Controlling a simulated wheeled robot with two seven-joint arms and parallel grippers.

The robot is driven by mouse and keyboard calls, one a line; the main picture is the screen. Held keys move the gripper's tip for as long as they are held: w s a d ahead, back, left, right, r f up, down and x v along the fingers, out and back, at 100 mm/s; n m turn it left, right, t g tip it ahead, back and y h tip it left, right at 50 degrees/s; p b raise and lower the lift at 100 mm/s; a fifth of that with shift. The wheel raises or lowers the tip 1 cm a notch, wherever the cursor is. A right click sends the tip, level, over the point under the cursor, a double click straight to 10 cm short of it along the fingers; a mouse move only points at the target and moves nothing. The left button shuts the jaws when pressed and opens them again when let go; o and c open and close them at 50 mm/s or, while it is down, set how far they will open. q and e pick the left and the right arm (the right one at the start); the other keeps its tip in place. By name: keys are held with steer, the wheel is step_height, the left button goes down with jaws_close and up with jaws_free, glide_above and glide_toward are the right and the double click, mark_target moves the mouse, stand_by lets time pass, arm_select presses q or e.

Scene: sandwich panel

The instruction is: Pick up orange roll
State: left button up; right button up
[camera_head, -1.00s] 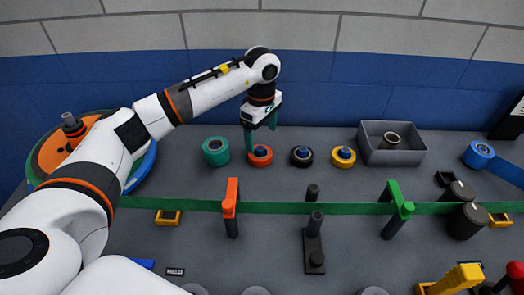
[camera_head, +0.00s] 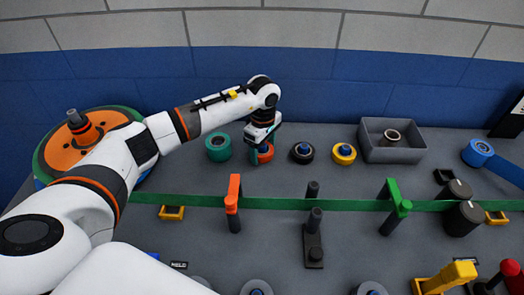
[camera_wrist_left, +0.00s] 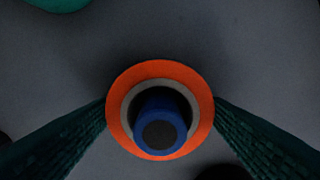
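The orange roll (camera_head: 266,155) stands on the grey table between the teal roll and the black roll, around a blue peg. In the left wrist view the orange roll (camera_wrist_left: 117,116) is seen from above as a ring, with the blue peg (camera_wrist_left: 160,130) in its hole. My left gripper (camera_head: 262,154) points down over it. Its two teal fingers stand on opposite sides of the roll, and their tips meet its outline in the wrist view. Whether they press on it cannot be told. A finger hides the roll's left part in the head view. My right gripper is not in view.
A teal roll (camera_head: 218,148) stands close on the left, a black roll (camera_head: 302,153) and a yellow roll (camera_head: 344,154) on the right. A grey bin (camera_head: 399,155) is farther right. A green strip (camera_head: 320,205) crosses the table in front.

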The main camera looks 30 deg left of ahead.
arm_select(q)
steer(key=c, duration=0.7)
steer(key=shift+o, duration=0.2)
steer(key=shift+r, duration=0.1)
step_height(320, 180, up, 9)
steer(key=shift+r+b, duration=0.1)
steer(key=shift+b, duration=0.7)
steer(key=shift+r, duration=0.35)
